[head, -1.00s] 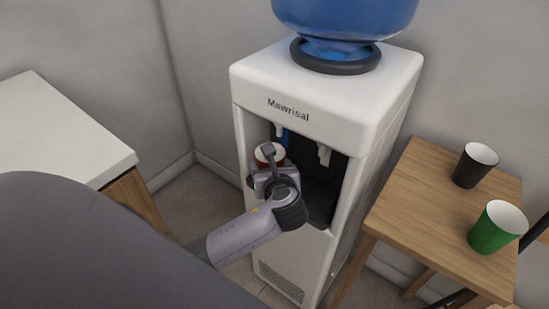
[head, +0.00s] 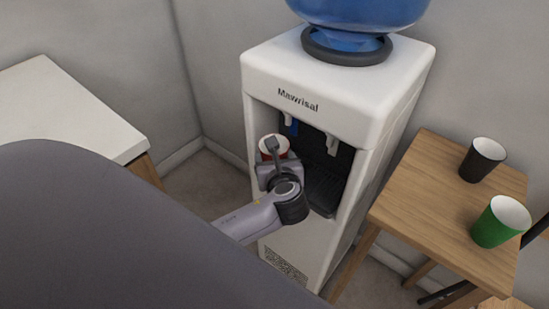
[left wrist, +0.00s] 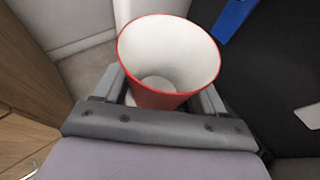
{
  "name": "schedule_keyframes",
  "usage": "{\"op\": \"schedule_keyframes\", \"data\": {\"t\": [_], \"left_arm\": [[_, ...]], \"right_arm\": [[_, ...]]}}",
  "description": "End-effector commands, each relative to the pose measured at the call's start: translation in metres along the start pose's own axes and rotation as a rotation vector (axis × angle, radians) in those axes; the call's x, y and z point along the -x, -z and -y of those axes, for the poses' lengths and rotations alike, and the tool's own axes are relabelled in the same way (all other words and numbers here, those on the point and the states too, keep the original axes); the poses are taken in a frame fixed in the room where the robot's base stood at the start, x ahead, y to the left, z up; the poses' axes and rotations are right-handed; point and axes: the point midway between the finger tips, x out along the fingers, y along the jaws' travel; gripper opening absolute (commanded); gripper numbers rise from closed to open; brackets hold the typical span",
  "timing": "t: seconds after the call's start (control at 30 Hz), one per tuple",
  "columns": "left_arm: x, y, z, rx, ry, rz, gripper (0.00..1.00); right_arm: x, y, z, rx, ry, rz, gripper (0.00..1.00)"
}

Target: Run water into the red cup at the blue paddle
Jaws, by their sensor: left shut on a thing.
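The red cup (head: 274,148), white inside, is upright in my left gripper (head: 271,168), at the left side of the dispenser's recess. My left gripper is shut on the cup, with a finger on each side of it in the left wrist view (left wrist: 160,100). The blue paddle (head: 291,127) hangs under the left tap, above and to the right of the cup. It also shows in the left wrist view (left wrist: 234,17), beyond the cup's right rim and apart from it. The cup's inside looks empty, with no stream visible. My right gripper is not in view.
The white water dispenser (head: 355,100) carries a blue bottle (head: 365,12). A white paddle (head: 333,144) is to the right of the blue one, above a dark drip tray (head: 322,188). A wooden table (head: 415,200) holds a black cup (head: 482,160) and a green cup (head: 499,222). A white counter (head: 70,115) is left.

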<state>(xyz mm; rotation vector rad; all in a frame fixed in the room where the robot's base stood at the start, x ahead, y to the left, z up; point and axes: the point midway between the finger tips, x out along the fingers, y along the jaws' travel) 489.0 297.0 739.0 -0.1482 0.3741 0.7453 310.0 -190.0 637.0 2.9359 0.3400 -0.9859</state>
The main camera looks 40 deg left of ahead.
Motion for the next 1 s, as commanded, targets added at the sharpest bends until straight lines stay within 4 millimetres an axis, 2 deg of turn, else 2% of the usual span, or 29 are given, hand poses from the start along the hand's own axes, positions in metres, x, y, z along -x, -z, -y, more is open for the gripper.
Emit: {"op": "schedule_keyframes", "data": {"t": [0.17,0.33,1.0], "left_arm": [[0.001,-0.001,0.0,0.0,0.0,0.0,0.42],[0.015,0.001,-0.016,-0.003,-0.002,-0.002,0.42],[0.06,0.022,-0.07,-0.003,0.0,-0.001,0.42]], "right_arm": [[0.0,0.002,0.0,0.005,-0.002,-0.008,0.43],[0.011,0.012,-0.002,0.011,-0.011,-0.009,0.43],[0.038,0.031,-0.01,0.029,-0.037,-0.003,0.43]]}}
